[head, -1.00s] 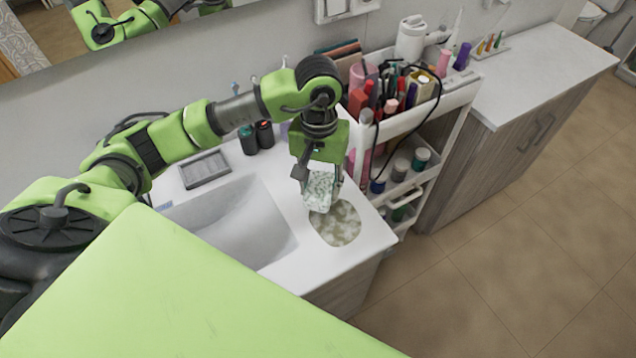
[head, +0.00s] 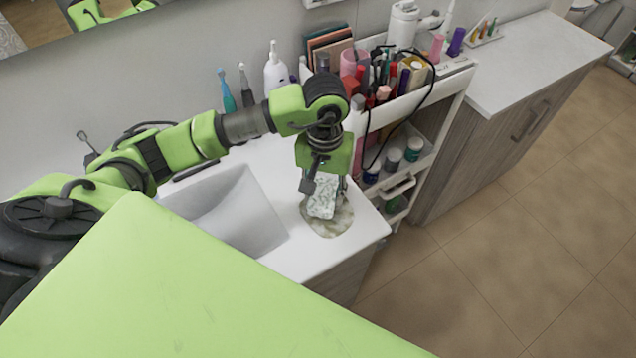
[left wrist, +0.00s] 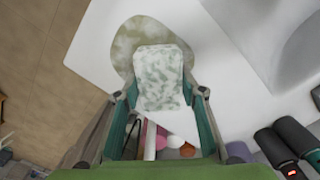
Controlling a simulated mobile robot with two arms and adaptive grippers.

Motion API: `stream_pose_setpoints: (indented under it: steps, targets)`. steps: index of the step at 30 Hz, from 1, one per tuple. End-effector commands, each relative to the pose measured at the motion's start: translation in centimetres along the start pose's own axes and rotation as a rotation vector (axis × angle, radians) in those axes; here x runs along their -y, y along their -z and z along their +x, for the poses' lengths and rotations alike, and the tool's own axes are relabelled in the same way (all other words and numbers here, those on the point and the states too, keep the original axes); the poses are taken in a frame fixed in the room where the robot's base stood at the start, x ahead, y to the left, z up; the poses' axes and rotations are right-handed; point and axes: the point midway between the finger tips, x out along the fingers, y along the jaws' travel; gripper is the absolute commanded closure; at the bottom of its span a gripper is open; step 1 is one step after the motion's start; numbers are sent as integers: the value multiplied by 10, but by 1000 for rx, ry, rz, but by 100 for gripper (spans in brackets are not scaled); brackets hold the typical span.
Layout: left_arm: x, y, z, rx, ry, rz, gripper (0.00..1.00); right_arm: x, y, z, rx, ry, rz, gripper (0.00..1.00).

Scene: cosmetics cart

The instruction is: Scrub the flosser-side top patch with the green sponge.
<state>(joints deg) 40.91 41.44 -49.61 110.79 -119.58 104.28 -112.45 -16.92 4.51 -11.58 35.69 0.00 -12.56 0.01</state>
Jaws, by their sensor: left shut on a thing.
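The green sponge (head: 322,205), a pale block mottled with green, is held by my left gripper (head: 323,187). In the left wrist view the sponge (left wrist: 160,70) sits between the fingers of that gripper (left wrist: 162,98). The sponge lies over a grey-green dirty patch (head: 338,222) on the white sink top, covering its upper left part. The patch (left wrist: 128,42) also shows around the sponge's far end in the left wrist view. Whether the sponge presses on the surface I cannot tell exactly. My right gripper is not in view.
The sink basin (head: 228,212) is left of the patch. A white cart (head: 450,92) full of cosmetics stands right behind the gripper, with a black cable hanging over it. Toothbrushes (head: 227,92) and a white upright device (head: 276,72) stand at the back. The floor at right is clear.

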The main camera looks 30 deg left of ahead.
Motion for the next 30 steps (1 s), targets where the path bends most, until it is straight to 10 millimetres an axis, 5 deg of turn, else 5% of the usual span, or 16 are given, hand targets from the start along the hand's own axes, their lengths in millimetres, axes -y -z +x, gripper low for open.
stream_pose_setpoints:
  steps: [15, 30]
  targets:
    - [-40, -39, 2, 0, -1, 3, 80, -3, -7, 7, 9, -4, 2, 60]
    - [-44, -44, 2, 0, 0, 1, 80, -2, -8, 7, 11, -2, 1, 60]
